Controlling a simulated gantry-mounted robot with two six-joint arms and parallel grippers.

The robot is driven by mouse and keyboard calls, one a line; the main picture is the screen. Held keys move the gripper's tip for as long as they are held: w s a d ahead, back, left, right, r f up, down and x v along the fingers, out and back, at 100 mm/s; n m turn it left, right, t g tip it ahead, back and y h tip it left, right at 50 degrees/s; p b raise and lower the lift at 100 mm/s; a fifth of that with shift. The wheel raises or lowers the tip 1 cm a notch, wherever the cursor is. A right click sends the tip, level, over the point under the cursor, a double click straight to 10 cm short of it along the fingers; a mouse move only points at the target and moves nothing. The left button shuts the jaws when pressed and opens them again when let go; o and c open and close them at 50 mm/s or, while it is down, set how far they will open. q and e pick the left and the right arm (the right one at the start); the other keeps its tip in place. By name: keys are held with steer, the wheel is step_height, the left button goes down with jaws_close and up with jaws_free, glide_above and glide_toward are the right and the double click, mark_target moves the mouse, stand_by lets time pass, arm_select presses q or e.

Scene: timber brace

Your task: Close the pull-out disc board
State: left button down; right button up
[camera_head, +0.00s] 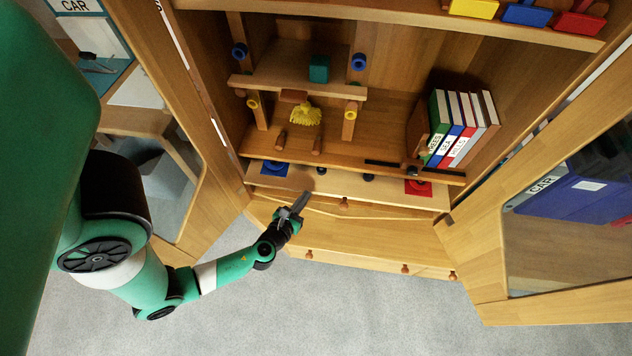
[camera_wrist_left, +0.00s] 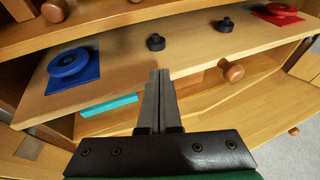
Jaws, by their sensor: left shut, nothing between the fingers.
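The disc board (camera_head: 295,180) is a light wooden panel sticking out of the cabinet below the lower shelf. It also shows in the left wrist view (camera_wrist_left: 190,55). It carries a blue disc on a blue square (camera_wrist_left: 70,63) at left, a red disc on a red square (camera_wrist_left: 281,10) at right, and two black pegs between. A round wooden knob (camera_wrist_left: 232,70) is on its front edge. My left gripper (camera_head: 304,198) is shut and empty, its tips (camera_wrist_left: 159,73) at the board's front edge, left of the knob. I cannot tell whether they touch it. My right gripper is not in view.
Open cabinet doors stand at left (camera_head: 205,205) and right (camera_head: 475,270). Below the board is a wooden drawer front (camera_head: 370,263) with knobs. A cyan bar (camera_wrist_left: 108,106) lies under the board. Books (camera_head: 460,128) and a yellow brush (camera_head: 305,115) are on the shelf above.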

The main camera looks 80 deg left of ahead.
mark_target(321, 174)
arm_select(q)
steer(key=x, duration=0.5)
steer(key=r+x, duration=0.1)
steer(key=x, duration=0.2)
steer(key=shift+w+a+r+b, duration=0.1)
steer(key=shift+a+b, duration=0.1)
steer(key=shift+b, duration=0.15)
